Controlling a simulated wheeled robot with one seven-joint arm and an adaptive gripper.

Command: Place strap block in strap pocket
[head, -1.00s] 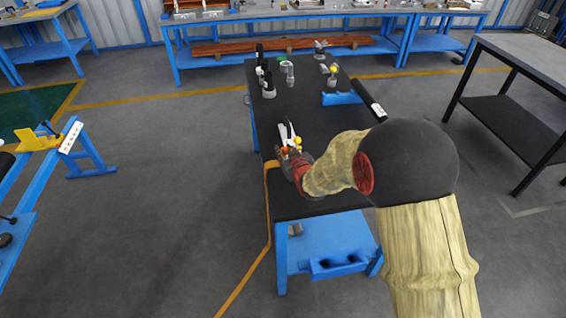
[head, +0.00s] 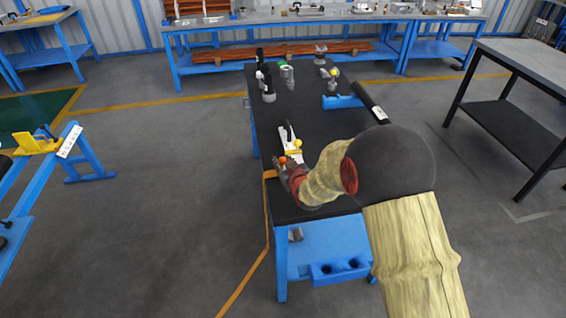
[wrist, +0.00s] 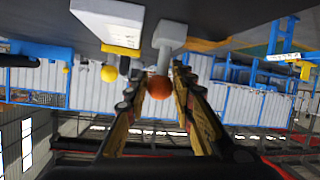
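My gripper (head: 282,170) is low over the near left part of the black table. In the wrist view its two fingers (wrist: 158,88) are apart, with an orange ball (wrist: 160,87) between their tips. I see gaps beside the ball. The ball sits on the end of a pale grey stem and block (wrist: 169,36). Beside it is a white block with a yellow band (wrist: 108,22), and a yellow ball (wrist: 109,73). In the head view the orange ball (head: 282,160) is at the gripper tip. I cannot tell which part is the strap block; the strap pocket is not identifiable.
The black table (head: 325,118) has a clear middle. Grey and black fittings (head: 268,88) stand at its far left. A blue holder (head: 342,101) and a black roll (head: 371,104) are at the far right. A yellow ball (head: 297,145) and white fixture (head: 289,133) are close to my gripper.

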